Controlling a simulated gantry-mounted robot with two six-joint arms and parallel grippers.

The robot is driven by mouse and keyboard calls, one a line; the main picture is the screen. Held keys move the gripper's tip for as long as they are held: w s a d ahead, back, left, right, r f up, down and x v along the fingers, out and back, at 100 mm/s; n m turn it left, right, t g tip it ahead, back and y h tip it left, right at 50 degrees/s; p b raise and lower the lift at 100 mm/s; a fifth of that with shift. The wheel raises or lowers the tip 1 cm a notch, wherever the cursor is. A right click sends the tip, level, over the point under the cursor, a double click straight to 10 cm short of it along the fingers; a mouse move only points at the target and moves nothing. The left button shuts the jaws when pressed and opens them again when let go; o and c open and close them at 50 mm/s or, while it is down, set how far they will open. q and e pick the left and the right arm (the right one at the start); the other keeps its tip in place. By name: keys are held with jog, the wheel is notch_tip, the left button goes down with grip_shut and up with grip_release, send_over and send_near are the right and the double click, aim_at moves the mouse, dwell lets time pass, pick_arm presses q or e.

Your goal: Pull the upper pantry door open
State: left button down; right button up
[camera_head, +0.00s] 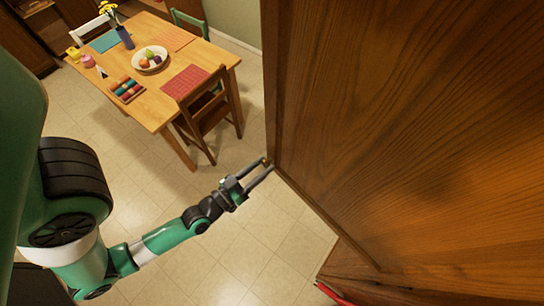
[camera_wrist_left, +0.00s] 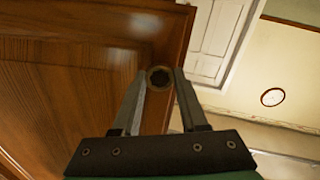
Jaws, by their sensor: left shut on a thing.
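The upper pantry door (camera_head: 400,120) is a large brown wooden panel filling the right half of the head view. Its edge faces the left of that view, and the panel also shows in the left wrist view (camera_wrist_left: 60,90). A small round dark knob (camera_wrist_left: 159,77) sits near the door's edge. My left gripper (camera_head: 262,172) reaches the lower left edge of the door in the head view. In the left wrist view its two fingers (camera_wrist_left: 160,85) are on either side of the knob, shut on it. My right gripper is not in view.
A wooden dining table (camera_head: 190,62) stands at the upper left with a fruit bowl (camera_head: 150,66), placemats and a vase on it. A wooden chair (camera_head: 212,115) stands beside it. Tiled floor (camera_head: 225,255) is clear below my arm. A lower wooden cabinet with a red item (camera_head: 333,294) is at bottom right.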

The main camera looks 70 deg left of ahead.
pick_arm(q)
jog(key=shift+s+d, duration=0.2)
jog(key=shift+s, duration=0.1)
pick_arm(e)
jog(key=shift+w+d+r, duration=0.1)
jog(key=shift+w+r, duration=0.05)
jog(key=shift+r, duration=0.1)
pick_arm(q)
jog(key=shift+c, duration=2.2)
grip_release()
